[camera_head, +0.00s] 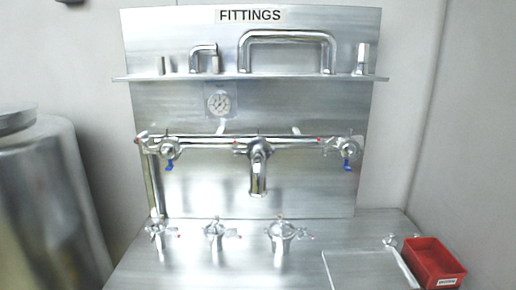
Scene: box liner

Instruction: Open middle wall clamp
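A horizontal metal pipe (212,142) runs across the steel back panel (300,112). Three clamp-like fittings sit along it. The middle wall clamp (258,148) is at the pipe's centre, with a short curved metal pipe (258,182) hanging down in front of it. The left clamp (168,147) and the right clamp (344,147) each have a blue handle hanging below. Small red tips show beside the clamps. I cannot tell from this view whether the middle clamp is open or shut. Neither of my grippers is in view.
A shelf (222,77) under the FITTINGS sign (250,15) holds loose metal pipe pieces. Three clamps (282,230) stand on the steel bench (190,262). A red bin (433,258) and a flat metal plate (362,271) are at right. A large steel vessel (45,200) stands left.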

